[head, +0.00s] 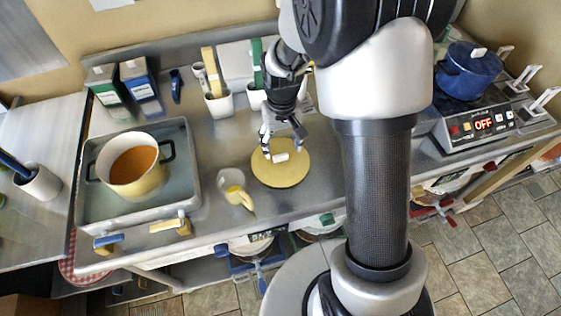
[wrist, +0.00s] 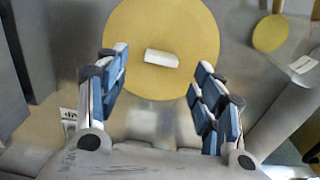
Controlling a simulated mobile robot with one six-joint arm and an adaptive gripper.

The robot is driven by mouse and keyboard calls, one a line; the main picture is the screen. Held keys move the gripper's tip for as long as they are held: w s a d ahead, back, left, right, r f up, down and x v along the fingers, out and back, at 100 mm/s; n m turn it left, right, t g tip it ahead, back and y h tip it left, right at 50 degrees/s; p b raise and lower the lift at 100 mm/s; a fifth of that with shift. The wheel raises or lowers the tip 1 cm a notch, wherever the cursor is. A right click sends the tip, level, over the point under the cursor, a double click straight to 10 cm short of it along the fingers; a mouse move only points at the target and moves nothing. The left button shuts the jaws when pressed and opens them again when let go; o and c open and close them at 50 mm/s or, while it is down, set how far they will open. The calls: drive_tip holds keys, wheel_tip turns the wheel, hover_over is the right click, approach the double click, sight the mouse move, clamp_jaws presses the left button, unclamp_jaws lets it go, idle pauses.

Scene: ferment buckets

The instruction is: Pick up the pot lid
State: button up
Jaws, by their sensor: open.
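The pot lid (head: 281,172) is a flat yellow disc with a white block handle, lying on the metal counter in the head view. In the wrist view the lid (wrist: 185,82) fills the upper middle, and its white handle (wrist: 161,58) lies ahead of and between the fingertips. My gripper (head: 283,142) is open and empty above the lid. Its two blue-padded fingers (wrist: 160,68) stand wide apart on either side of the handle's line. Whether the fingers touch the lid cannot be told.
A pot of orange liquid (head: 134,166) stands in a metal basin (head: 188,186) at left. A pale yellow-and-white cup (head: 234,188) sits just left of the lid. Utensil holders (head: 218,104) stand behind. A blue pot (head: 468,72) is on the stove (head: 488,124) at right, which reads OFF.

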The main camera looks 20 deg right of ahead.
sight(280, 155)
wheel_tip(280, 155, down, 5)
drive_tip(key=shift+w+a+f+b, duration=0.1)
drive_tip(key=shift+a+b, duration=0.05)
drive_tip(key=shift+b, duration=0.9)
drive_tip(key=shift+c, duration=0.4)
drive_tip(key=c, duration=1.1)
